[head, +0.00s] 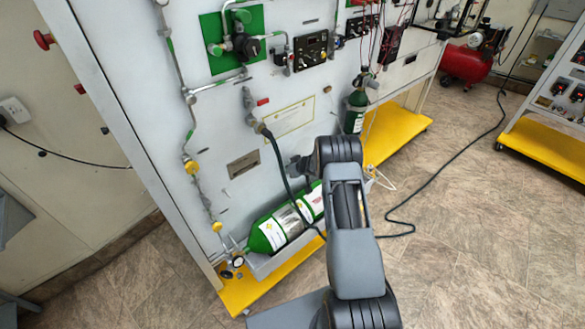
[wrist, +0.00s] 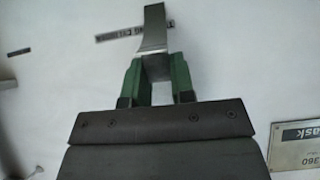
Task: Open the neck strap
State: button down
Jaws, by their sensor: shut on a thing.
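My gripper (wrist: 155,72) shows in the wrist view with its two green fingers closed on a grey metal tab (wrist: 153,35). The tab stands out past the fingertips against the white panel; it appears to be the neck strap's free part, though the rest of the strap is not visible. A large green and white cylinder (head: 278,230) lies at the panel's foot, partly behind my arm. A small green cylinder (head: 356,108) stands upright against the panel.
The white panel (head: 220,130) carries pipes, gauges and a black hose (head: 283,170). A dark label strip (wrist: 120,32) and a metal plate (wrist: 294,147) are close by in the wrist view. Yellow base ledges (head: 395,130) jut out. The floor at right is open, crossed by a cable.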

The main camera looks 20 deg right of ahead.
jog(key=c, duration=1)
grip_release()
jog(key=shift+o, duration=0.2)
jog(key=v, duration=1.3)
jog(key=shift+s+d, duration=0.15)
jog(key=shift+s, duration=0.15)
jog(key=shift+r, duration=0.15)
